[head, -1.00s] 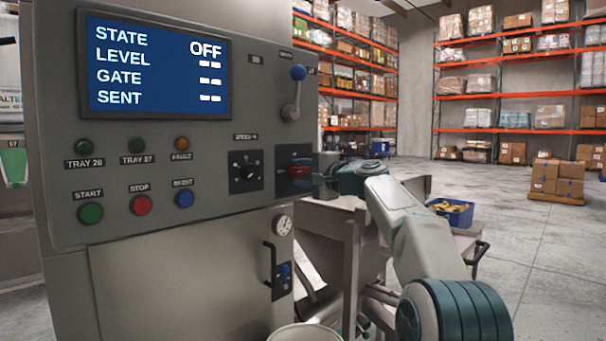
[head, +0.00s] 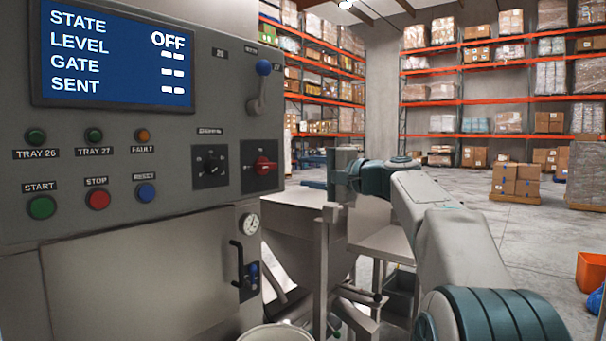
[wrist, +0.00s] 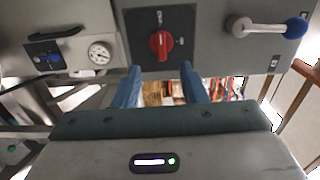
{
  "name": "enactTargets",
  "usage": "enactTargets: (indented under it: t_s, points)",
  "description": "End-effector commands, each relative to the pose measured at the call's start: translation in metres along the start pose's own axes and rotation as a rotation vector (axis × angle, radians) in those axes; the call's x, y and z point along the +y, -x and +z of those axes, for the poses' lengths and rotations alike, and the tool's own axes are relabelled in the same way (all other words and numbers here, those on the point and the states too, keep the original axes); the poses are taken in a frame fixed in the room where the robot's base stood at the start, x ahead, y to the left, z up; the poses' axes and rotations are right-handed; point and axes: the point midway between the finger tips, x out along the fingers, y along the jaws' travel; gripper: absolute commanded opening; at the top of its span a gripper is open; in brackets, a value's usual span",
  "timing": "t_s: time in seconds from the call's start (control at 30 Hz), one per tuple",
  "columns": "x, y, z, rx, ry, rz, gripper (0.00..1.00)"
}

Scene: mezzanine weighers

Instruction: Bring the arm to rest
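My gripper (head: 342,168) is held in the air to the right of the control panel (head: 215,90), apart from it. In the wrist view its two blue fingers (wrist: 160,70) are spread with nothing between them. The red rotary switch (head: 263,166) on the panel is free of the gripper; it also shows in the wrist view (wrist: 161,44), just beyond the fingertips. The screen (head: 118,55) reads STATE OFF, with dashes for level, gate and sent. My arm stretches forward from the lower right, bent at the wrist.
A steel hopper (head: 300,225) and frame stand below my gripper. A blue-knobbed lever (head: 263,70) sticks out from the panel. A pale bucket (head: 277,335) is at the bottom. An orange bin (head: 591,268) stands at right. Open floor lies between the machine and stacked boxes (head: 516,180).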

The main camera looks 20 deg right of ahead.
Motion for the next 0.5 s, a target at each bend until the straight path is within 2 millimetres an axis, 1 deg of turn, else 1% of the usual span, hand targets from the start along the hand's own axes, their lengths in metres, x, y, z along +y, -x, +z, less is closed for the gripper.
enactTargets:
  t_s: [0.23, 0.33, 0.37, 0.43, 0.47, 0.5]
  points:
    - [0.000, 0.000, 0.000, 0.000, 0.000, 0.000, 0.38]
    - [0.001, -0.002, 0.006, -0.004, 0.007, 0.022, 0.38]
    - [0.003, -0.004, 0.010, -0.006, 0.013, 0.039, 0.38]
    - [0.011, -0.008, 0.025, -0.015, 0.034, 0.104, 0.38]
    - [0.016, -0.010, 0.035, -0.021, 0.049, 0.142, 0.38]
    - [0.025, -0.012, 0.048, -0.030, 0.069, 0.200, 0.38]
